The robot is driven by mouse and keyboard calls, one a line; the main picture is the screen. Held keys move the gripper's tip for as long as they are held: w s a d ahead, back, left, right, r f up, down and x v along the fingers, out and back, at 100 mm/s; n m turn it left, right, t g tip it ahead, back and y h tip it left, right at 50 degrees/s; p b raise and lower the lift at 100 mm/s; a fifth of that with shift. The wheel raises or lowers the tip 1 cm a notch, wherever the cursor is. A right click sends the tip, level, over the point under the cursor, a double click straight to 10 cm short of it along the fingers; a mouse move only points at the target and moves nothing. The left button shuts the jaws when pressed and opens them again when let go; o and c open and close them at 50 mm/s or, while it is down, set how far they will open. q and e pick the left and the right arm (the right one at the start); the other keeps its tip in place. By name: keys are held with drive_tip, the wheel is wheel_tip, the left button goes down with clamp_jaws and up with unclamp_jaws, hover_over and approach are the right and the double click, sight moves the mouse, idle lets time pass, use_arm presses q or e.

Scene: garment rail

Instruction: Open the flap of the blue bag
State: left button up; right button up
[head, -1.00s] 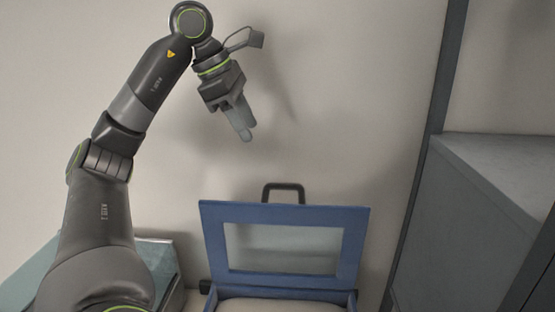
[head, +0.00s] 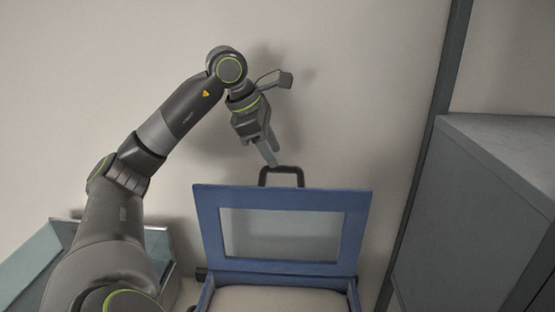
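The blue bag (head: 282,276) stands low in the middle of the head view, its bottom cut off by the frame edge. Its flap (head: 208,233), a blue frame around a clear pane, stands raised at the back, and a pale interior shows in front of it. A dark handle (head: 281,170) shows just above the flap's top edge. My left gripper (head: 272,158) points down just above and left of the handle. Its fingers appear close together and I see nothing between them; whether they touch the handle is unclear. My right gripper is not in view.
A pale teal, open-looking container (head: 30,262) is at the lower left, partly behind my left arm. A grey cabinet (head: 480,200) and a dark upright post (head: 425,160) stand at the right. A plain wall is behind.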

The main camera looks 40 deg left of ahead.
sight(281, 167)
use_arm(q)
drive_tip(key=shift+p+x, duration=0.45)
drive_tip(key=shift+x, duration=1.5)
drive_tip(key=shift+c, duration=0.6)
clamp_jaws()
